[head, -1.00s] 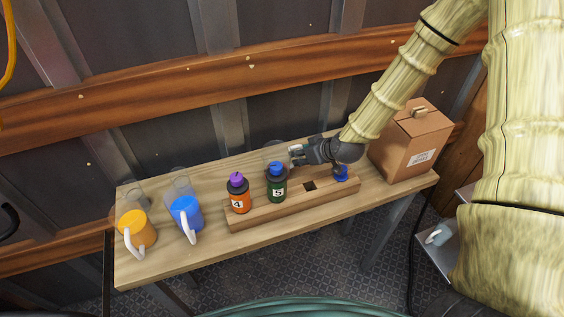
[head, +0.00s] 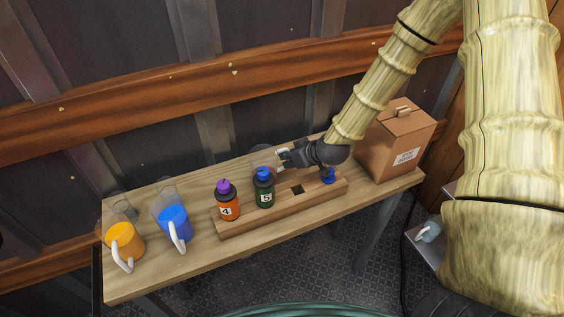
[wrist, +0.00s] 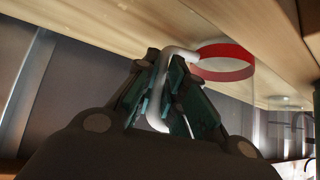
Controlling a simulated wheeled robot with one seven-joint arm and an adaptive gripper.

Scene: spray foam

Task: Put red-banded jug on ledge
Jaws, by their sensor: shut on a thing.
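The red-banded jug shows in the wrist view as a clear vessel with a red band (wrist: 228,72) and a white handle. My gripper (wrist: 166,66) is shut on that handle, with a finger on each side. In the head view my gripper (head: 284,158) is at the back of the workbench, just behind the bottle marked 5. The jug is only a faint clear outline (head: 260,152) there, partly hidden by that bottle. I cannot tell whether its base touches the bench. A wooden beam (head: 150,105) runs along the wall behind; I cannot tell if this is the ledge.
The bench (head: 150,283) carries an orange jug (head: 124,243), a blue jug (head: 173,222), bottles 4 (head: 227,203) and 5 (head: 264,190) in a wooden rack (head: 240,226), and a cardboard box (head: 395,145). A grey shelf (head: 422,250) at right holds a small cup.

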